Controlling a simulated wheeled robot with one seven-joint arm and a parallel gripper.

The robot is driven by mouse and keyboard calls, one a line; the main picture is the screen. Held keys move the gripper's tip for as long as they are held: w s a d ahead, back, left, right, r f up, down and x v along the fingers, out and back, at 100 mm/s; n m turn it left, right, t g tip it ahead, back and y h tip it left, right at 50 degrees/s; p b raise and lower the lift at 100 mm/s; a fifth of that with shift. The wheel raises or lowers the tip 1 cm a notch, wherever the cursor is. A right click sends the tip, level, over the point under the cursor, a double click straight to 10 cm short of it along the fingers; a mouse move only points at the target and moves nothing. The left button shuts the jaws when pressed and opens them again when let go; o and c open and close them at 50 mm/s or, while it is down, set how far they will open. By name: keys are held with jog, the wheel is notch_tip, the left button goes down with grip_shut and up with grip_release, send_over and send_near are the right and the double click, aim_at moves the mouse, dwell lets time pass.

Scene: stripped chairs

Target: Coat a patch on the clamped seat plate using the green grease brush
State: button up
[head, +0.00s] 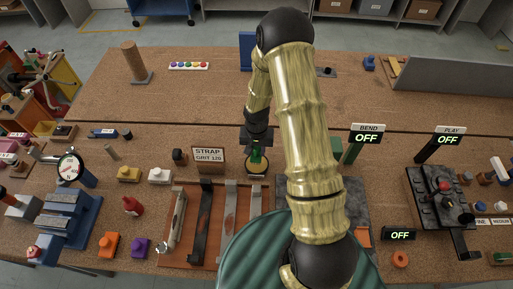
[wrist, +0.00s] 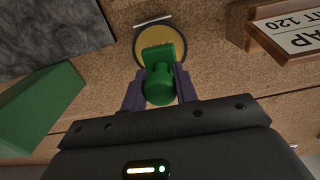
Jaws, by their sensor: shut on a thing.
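My gripper (wrist: 160,88) is shut on the green grease brush (wrist: 163,72), holding its handle between two dark fingers. The brush also shows in the head view (head: 257,158), below my arm. The brush head is over a round, dark-rimmed tan dish (wrist: 140,48); I cannot tell whether it touches. A thin pale bar lies across the dish's far side in the wrist view. A mottled grey plate (wrist: 50,25) lies beside the dish and shows in the head view (head: 353,198), partly behind my arm. I cannot tell whether this is the seat plate, and no clamp shows on it.
A strap grit sign (head: 208,155) stands left of the dish. A green block (wrist: 40,108) stands near the gripper. An orange-brown tray (head: 188,262) of metal strips lies in front. A blue vise (head: 68,218) is left, a dark machine (head: 440,200) right.

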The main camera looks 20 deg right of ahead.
aim_at(257, 155)
jog(key=shift+f+b, duration=0.7)
jog(key=shift+f, duration=0.65)
jog(key=shift+f+b, duration=0.35)
dwell(1.4)
jog(key=shift+r+p, duration=2.45)
jog(key=shift+r, duration=1.1)
